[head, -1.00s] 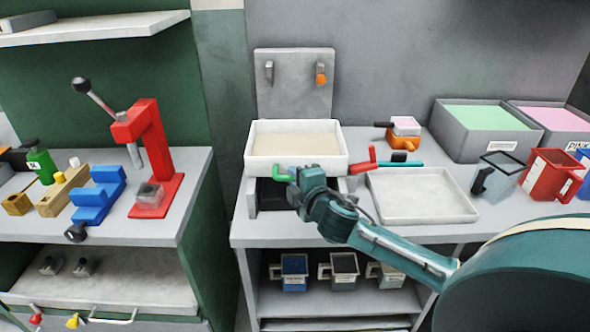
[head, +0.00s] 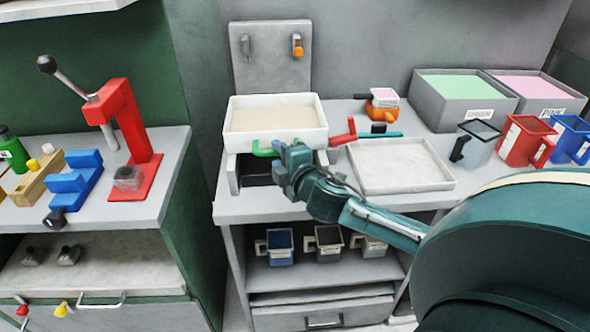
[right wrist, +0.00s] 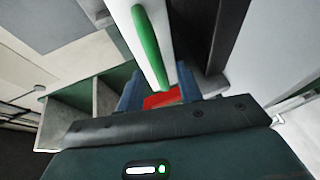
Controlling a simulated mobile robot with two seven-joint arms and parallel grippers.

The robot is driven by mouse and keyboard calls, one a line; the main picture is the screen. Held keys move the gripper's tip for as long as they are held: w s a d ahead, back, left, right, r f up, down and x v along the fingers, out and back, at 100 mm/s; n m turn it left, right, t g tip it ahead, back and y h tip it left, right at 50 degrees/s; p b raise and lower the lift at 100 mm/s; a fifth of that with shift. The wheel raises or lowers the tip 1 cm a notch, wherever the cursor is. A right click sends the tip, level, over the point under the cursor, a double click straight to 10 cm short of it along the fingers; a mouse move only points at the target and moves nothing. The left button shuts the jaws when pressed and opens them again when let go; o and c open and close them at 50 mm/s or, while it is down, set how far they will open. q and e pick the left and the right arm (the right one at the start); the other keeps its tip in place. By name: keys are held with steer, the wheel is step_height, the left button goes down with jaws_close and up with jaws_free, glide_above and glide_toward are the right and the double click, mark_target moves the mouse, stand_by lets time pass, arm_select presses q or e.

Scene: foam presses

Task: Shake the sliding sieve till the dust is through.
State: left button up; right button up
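The sieve (head: 318,141) is a white tray of beige powder (head: 272,117) above a grey stand on the right bench. Its green handle (head: 264,150) is at the front and a red one (head: 343,136) at the right. My right gripper (head: 284,155) is at the green handle. In the right wrist view its blue fingers (right wrist: 158,85) stand apart, with the lower end of the green handle (right wrist: 150,45) showing between them. I see no firm hold. Under the sieve is a dark opening (head: 257,173), partly hidden by my gripper. My left gripper is not in view.
An empty white tray (head: 402,184) lies right of the sieve. Green (head: 432,116) and pink (head: 568,112) bins and several jugs stand further right. A red lever press (head: 126,115) stands on the left bench (head: 170,185), across a gap.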

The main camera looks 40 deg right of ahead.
arm_select(q)
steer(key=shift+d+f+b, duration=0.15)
steer(key=shift+b, duration=0.25)
arm_select(e)
steer(key=v, duration=1)
steer(key=shift+s, duration=0.3)
steer(key=shift+c, duration=0.4)
